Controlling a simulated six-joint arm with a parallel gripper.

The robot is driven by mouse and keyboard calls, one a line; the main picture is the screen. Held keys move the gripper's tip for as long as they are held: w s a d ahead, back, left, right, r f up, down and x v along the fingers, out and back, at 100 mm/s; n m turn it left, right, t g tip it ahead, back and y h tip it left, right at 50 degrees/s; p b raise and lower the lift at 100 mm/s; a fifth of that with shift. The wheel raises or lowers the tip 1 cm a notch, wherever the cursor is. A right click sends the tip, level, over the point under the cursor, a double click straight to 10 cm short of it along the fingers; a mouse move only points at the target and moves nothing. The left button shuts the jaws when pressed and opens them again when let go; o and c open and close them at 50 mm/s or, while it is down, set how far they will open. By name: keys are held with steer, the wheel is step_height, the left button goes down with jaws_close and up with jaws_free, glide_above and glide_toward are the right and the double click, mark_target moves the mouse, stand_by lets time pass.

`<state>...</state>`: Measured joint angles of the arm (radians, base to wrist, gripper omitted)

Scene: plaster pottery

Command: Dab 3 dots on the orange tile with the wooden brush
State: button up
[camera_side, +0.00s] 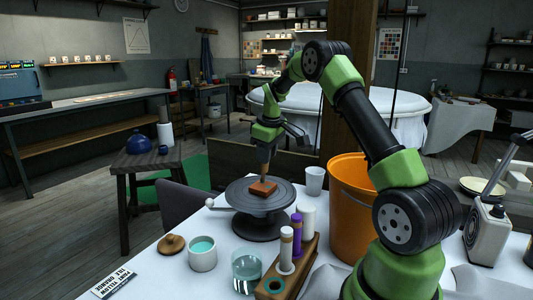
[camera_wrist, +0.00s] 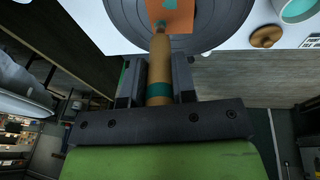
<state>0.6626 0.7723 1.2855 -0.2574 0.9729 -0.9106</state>
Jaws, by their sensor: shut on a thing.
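My gripper (camera_side: 266,148) is shut on the wooden brush (camera_side: 265,167), which points down at the orange tile (camera_side: 263,188). In the wrist view the brush (camera_wrist: 160,65) has a teal band and runs out from between the jaws (camera_wrist: 157,75). Its dark, teal-tinged tip overlaps the orange tile (camera_wrist: 180,22); I cannot tell whether it touches. A teal mark shows on the tile at the top edge of the wrist view. The rest of the tile is cut off there. The tile lies on the grey turntable (camera_side: 240,195).
A cup of teal glaze (camera_side: 203,254), a glass jar (camera_side: 246,270) and a wooden rack with tubes (camera_side: 290,265) stand in front. A round wooden lid (camera_side: 172,244) lies at left.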

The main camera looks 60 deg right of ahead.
steer(key=shift+r, duration=0.1)
steer(key=shift+r, duration=2.15)
steer(key=shift+a+f, duration=1.6)
steer(key=shift+f, duration=0.2)
steer(key=shift+f, duration=0.5)
